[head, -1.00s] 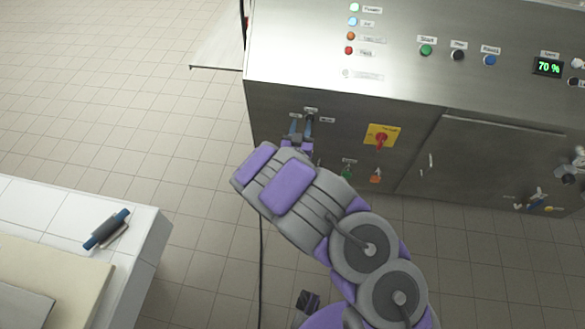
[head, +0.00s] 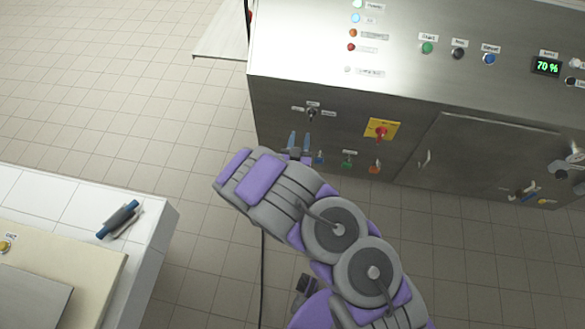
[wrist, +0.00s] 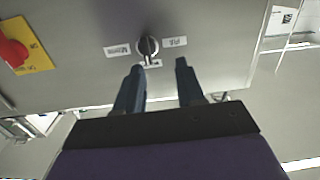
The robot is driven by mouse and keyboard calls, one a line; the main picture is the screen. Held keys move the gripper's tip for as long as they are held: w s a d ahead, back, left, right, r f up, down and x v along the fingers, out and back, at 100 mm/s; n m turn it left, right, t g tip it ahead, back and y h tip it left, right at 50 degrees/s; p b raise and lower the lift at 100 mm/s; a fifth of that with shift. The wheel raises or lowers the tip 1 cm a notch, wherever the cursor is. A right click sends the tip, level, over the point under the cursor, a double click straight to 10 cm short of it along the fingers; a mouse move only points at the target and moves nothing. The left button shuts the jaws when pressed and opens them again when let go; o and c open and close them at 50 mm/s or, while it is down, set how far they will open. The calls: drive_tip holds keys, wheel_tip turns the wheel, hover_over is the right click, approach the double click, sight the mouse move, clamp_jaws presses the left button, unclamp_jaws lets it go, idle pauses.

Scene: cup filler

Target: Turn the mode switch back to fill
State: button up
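The mode switch (head: 312,114) is a small dark knob on the upper left of the machine's steel front, with small labels around it. In the wrist view the knob (wrist: 148,46) stands roughly upright between two side labels, with another label just below it; the lettering is upside down and hard to read. Which label it points at, I cannot tell for sure. My gripper (head: 299,144) is below the switch in the head view, apart from it. Its two blue-grey fingers (wrist: 160,68) are spread with nothing between them.
A red knob on a yellow plate (head: 381,131) is right of the switch. Small blue, green and orange controls line the lower front, close to my gripper. A white tiled counter (head: 150,228) with a blue-handled item (head: 118,220) is at left. Open floor lies between.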

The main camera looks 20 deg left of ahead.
drive_tip(key=p+v, duration=1.2)
drive_tip(key=shift+f, duration=0.15)
idle(0.8)
drive_tip(key=shift+p, duration=0.8)
